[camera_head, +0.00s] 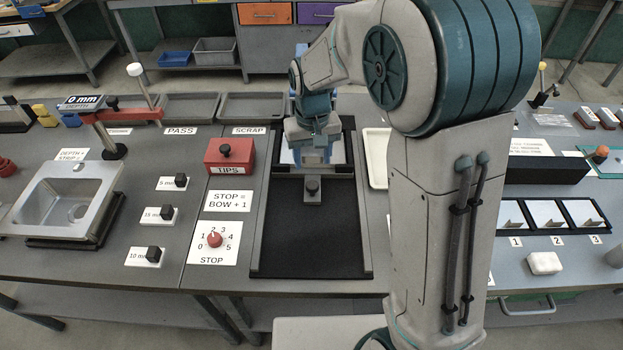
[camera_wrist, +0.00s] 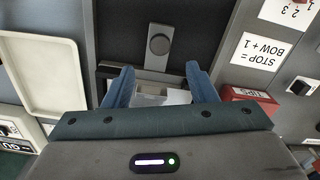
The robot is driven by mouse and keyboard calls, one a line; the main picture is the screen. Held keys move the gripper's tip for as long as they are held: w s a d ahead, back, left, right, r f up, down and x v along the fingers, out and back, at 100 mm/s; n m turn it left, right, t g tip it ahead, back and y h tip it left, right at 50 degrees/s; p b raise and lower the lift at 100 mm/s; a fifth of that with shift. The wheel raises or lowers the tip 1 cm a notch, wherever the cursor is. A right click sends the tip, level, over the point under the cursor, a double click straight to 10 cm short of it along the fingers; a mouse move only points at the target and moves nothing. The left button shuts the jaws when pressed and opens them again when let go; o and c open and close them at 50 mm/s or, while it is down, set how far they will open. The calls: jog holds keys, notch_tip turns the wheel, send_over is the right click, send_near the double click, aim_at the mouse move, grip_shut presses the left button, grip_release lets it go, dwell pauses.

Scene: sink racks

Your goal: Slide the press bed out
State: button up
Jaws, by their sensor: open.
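The press bed (camera_head: 287,175) sits at the back of a black railed track (camera_head: 310,240) in the middle of the bench. A grey crossbar forms its front edge, with a tab and dark round knob (camera_head: 312,186) facing me. The knob also shows in the wrist view (camera_wrist: 159,44), beyond the fingertips. My gripper (camera_head: 313,156) is above the bed, behind the knob. Its two blue fingers are apart (camera_wrist: 160,76), with nothing held between them. A pale piece on the bed shows between them. My gripper hides much of the bed in the head view.
The track in front of the knob is bare. To its left are the red TIPS box (camera_head: 230,157) and the STOP dial (camera_head: 214,240). A cream tray (camera_head: 376,158) lies to the right, partly behind my arm. A steel basin (camera_head: 65,200) stands far left.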

aim_at(312, 185)
notch_tip(312, 185, down, 9)
jog(key=shift+p, duration=0.5)
grip_shut()
